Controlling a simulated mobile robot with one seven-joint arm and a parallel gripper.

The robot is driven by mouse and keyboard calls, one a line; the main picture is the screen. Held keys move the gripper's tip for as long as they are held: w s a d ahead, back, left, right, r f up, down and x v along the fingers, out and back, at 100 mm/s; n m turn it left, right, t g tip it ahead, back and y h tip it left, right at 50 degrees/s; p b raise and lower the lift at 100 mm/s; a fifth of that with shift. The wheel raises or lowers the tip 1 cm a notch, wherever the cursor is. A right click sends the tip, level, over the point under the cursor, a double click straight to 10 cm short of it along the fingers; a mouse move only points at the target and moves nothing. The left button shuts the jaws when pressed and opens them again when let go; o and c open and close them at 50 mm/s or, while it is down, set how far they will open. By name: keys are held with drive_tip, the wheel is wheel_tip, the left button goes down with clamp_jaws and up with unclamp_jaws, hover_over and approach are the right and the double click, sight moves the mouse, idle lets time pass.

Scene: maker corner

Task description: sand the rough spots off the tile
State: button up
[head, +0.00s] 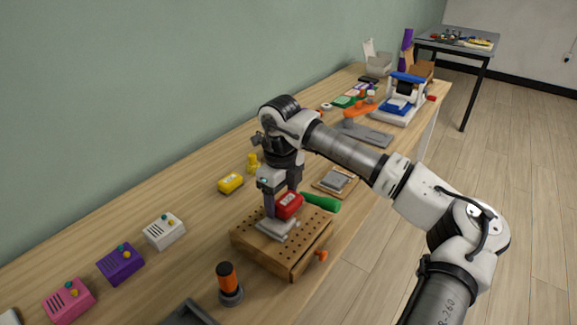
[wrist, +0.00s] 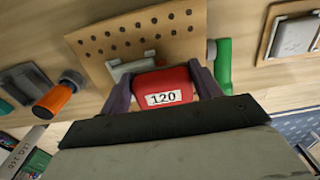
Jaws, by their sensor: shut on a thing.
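My gripper (head: 283,208) is shut on a red sanding block (head: 289,205). In the wrist view the block (wrist: 163,92) carries a white label reading 120 and sits between the two fingers. Below it, a light grey tile (head: 275,229) lies on a wooden board with rows of holes (head: 255,243). In the wrist view the tile (wrist: 125,70) is partly hidden behind the block. I cannot tell whether block and tile touch, and no rough spots can be made out.
A green-handled tool (head: 321,203) lies beside the board. A wooden tray (head: 320,185) holds another grey piece. A yellow block (head: 230,183) is behind. An orange and black tool (head: 229,283) stands in front left. An orange knob (head: 321,255) sticks out of the board.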

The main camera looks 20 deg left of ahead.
drive_tip(key=r, duration=0.1)
drive_tip(key=r+p, duration=0.1)
drive_tip(key=r, duration=0.2)
drive_tip(key=shift+s+a+r, duration=0.1)
drive_tip(key=shift+s+a, duration=0.05)
drive_tip(key=shift+s, duration=0.15)
drive_tip(key=shift+w+r+p, duration=0.1)
drive_tip(key=shift+r+p, duration=1.1)
drive_tip(key=shift+r, duration=0.8)
